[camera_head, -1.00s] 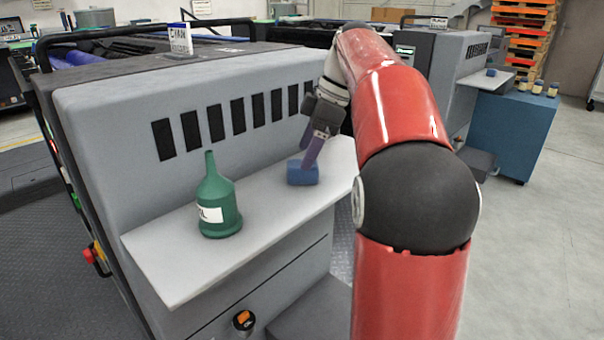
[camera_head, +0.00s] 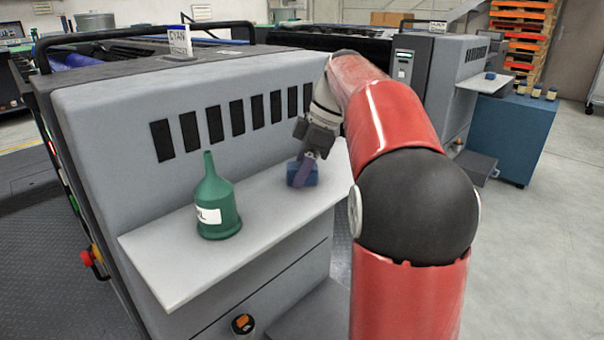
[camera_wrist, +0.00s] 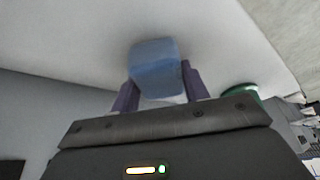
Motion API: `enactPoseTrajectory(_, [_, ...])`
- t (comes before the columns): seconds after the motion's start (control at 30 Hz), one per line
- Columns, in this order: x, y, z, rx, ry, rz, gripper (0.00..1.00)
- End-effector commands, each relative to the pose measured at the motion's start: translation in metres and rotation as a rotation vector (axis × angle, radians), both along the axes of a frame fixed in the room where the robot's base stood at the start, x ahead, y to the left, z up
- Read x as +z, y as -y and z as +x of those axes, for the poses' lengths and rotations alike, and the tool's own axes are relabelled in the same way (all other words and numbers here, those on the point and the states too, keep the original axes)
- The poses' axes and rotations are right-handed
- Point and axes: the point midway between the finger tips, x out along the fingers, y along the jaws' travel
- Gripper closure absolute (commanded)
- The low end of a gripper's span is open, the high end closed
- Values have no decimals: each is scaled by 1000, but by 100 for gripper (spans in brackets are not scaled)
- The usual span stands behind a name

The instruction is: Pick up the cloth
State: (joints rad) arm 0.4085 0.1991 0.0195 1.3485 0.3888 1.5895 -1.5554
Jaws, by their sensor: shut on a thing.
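The cloth (camera_head: 311,177) is a small blue folded block at the right part of the white shelf on the grey machine. My gripper (camera_head: 303,172) reaches down to it from above, with its purple fingers on the cloth. In the wrist view the cloth (camera_wrist: 154,66) sits between the two purple fingers (camera_wrist: 158,88), which are shut on it. The cloth is at or just above the shelf; I cannot tell if it still touches.
A green bottle (camera_head: 217,205) with a white label stands on the shelf (camera_head: 165,272), left of the cloth. The machine's slotted wall (camera_head: 110,140) rises behind the shelf. A blue cabinet (camera_head: 510,135) bearing small containers stands at the right. Another blue piece (camera_head: 490,76) lies on the far ledge.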

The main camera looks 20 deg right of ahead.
Motion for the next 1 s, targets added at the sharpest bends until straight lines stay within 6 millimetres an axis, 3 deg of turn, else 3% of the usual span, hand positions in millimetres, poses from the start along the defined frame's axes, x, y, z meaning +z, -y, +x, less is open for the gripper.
enactPoseTrajectory(0.27, [7,0,0,0,2,-1,80])
enactPoseTrajectory(0.7, [88,0,1,1,1,-1,80])
enactPoseTrajectory(1.0, [101,0,0,0,0,0,80])
